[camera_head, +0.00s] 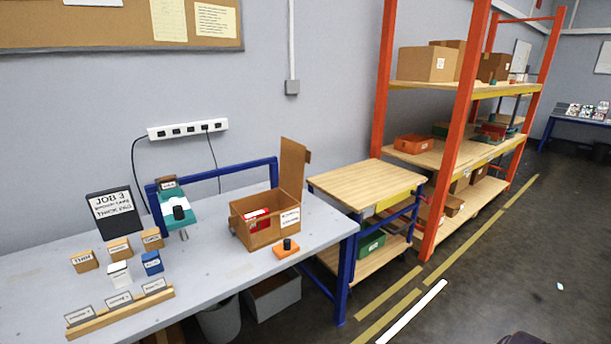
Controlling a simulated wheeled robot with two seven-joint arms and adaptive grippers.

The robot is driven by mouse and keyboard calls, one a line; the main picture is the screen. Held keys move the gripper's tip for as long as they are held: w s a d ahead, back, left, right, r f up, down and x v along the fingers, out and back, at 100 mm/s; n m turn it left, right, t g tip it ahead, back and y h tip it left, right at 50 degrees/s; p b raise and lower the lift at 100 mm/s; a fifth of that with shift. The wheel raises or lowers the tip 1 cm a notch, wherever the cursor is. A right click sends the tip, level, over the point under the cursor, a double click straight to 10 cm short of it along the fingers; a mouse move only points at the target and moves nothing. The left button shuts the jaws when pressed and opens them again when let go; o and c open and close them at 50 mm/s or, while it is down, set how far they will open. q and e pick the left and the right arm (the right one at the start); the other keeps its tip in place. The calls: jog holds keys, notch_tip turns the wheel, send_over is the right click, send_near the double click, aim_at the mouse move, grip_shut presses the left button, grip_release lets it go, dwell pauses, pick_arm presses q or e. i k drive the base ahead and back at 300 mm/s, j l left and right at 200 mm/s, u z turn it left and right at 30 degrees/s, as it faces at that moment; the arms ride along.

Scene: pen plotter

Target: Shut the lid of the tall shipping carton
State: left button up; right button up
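The shipping carton (262,237) is a brown cardboard box with a white label, standing near the right end of the grey workbench. Its lid (293,165) is open and stands upright at the carton's back right side. A red and white item (257,218) lies inside the carton. Neither my left nor my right gripper shows in this view.
An orange block with a black knob (286,248) sits just in front of the carton. A teal device (178,212), a job sign (113,213) and several small labelled blocks (120,273) stand on the bench's left. A wooden-topped cart (365,183) and orange shelving (458,135) stand right.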

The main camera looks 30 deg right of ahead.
aim_at(293, 155)
jog(key=k+l, duration=0.1)
jog(key=l, duration=0.35)
jog(key=k+l, duration=0.1)
jog(key=l, duration=0.4)
jog(key=k+l, duration=0.1)
jog(key=l, duration=0.35)
jog(key=k+l, duration=0.1)
jog(key=l, duration=0.35)
